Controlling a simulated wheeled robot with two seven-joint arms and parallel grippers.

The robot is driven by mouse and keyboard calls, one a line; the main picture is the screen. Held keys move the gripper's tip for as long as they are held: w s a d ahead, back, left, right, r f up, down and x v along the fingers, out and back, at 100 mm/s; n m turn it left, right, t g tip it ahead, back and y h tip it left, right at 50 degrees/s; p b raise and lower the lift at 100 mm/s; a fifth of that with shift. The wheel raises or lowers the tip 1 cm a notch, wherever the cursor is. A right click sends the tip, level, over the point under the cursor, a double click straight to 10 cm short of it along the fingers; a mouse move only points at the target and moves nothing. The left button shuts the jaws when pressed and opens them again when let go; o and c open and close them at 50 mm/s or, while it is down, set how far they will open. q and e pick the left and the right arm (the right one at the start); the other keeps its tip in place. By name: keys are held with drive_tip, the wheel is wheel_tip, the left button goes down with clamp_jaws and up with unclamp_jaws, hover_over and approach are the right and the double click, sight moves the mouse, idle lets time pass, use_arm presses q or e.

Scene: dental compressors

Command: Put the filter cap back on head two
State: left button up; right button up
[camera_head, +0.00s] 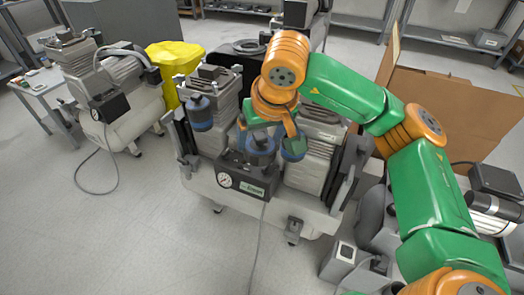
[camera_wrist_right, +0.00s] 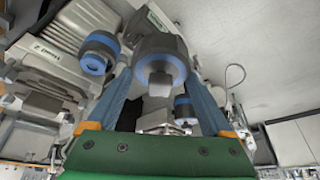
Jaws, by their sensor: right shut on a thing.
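My right gripper (camera_head: 268,132) comes down over the middle of the central compressor (camera_head: 230,185). Its fingers are shut on a dark grey filter cap with a blue band (camera_wrist_right: 160,65), seen between both fingertips in the wrist view. In the head view the cap (camera_head: 258,143) appears above the black gauge block (camera_head: 240,178), partly covered by the fingers; I cannot tell whether it touches anything. A blue-banded filter (camera_head: 200,115) is on the left cylinder head. Another blue-banded filter (camera_head: 293,148) shows by the right head, close to the right finger. My left gripper is not in view.
A cardboard box (camera_head: 440,105) is behind my right arm. More equipment (camera_head: 495,205) stands at right. The front-left floor is clear apart from a cable.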

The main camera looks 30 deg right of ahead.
drive_tip(key=w+d+r+m+p, duration=0.1)
drive_tip(key=w+d+r+p, duration=0.2)
drive_tip(key=d+r+p, duration=0.25)
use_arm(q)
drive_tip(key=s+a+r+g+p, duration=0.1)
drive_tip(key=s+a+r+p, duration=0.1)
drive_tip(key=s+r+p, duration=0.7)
use_arm(e)
drive_tip(key=shift+m+h, duration=0.7)
drive_tip(key=shift+m, duration=0.1)
drive_tip(key=d+f+b, duration=0.2)
drive_tip(key=b, duration=0.1)
drive_tip(key=w+d+f+b, duration=0.1)
drive_tip(key=d+f+b, duration=0.1)
drive_tip(key=f, duration=0.1)
drive_tip(key=d+f+b, duration=0.2)
drive_tip(key=f+b, duration=0.1)
drive_tip(key=shift+w+d+b, duration=0.3)
drive_tip(key=shift+b, duration=0.05)
drive_tip(key=shift+f, duration=0.5)
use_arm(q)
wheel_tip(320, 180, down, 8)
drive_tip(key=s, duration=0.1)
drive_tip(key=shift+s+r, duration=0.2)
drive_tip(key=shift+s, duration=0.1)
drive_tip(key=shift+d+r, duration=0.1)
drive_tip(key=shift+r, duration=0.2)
use_arm(e)
drive_tip(key=shift+f, duration=0.15)
